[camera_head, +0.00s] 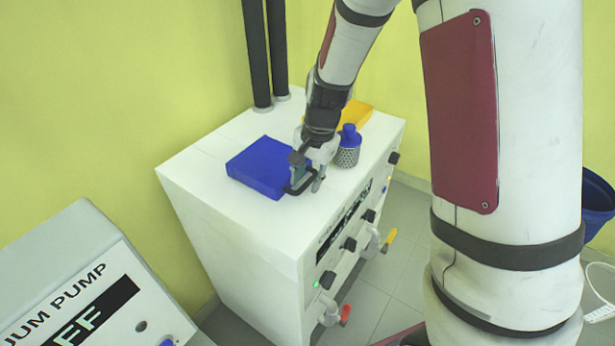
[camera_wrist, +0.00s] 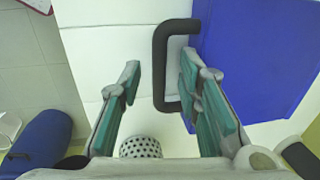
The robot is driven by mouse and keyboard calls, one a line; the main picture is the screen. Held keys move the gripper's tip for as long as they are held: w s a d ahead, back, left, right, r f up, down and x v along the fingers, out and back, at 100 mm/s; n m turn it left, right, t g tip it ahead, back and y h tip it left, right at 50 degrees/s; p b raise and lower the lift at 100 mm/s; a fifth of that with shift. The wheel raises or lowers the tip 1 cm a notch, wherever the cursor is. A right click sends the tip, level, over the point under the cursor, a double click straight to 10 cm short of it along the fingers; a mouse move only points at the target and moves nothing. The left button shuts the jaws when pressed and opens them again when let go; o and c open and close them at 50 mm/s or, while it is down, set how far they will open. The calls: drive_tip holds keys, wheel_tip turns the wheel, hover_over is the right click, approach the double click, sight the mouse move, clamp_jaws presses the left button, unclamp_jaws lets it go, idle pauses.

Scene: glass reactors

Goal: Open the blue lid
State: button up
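The blue lid (camera_head: 258,168) lies flat and closed on the white cabinet's top. Its dark U-shaped handle (camera_head: 301,186) sticks out on the right side. In the wrist view the blue lid (camera_wrist: 262,45) fills the upper right and the handle (camera_wrist: 160,62) reaches left from it. My gripper (camera_head: 308,172) is at the handle, pointing down. In the wrist view my gripper (camera_wrist: 160,74) is open, with the handle's outer bar in line between the two green-padded fingers. I see a gap on the left finger's side; contact on the right side is unclear.
A perforated cylinder with a blue top (camera_head: 348,157) stands close beside my gripper. A yellow-orange lid (camera_head: 356,113) lies behind it. Two black pipes (camera_head: 278,50) rise at the back. Knobs and taps line the cabinet (camera_head: 235,225) front. A vacuum pump (camera_head: 85,290) stands lower left.

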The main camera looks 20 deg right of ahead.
clamp_jaws()
drive_tip(key=shift+r, duration=0.1)
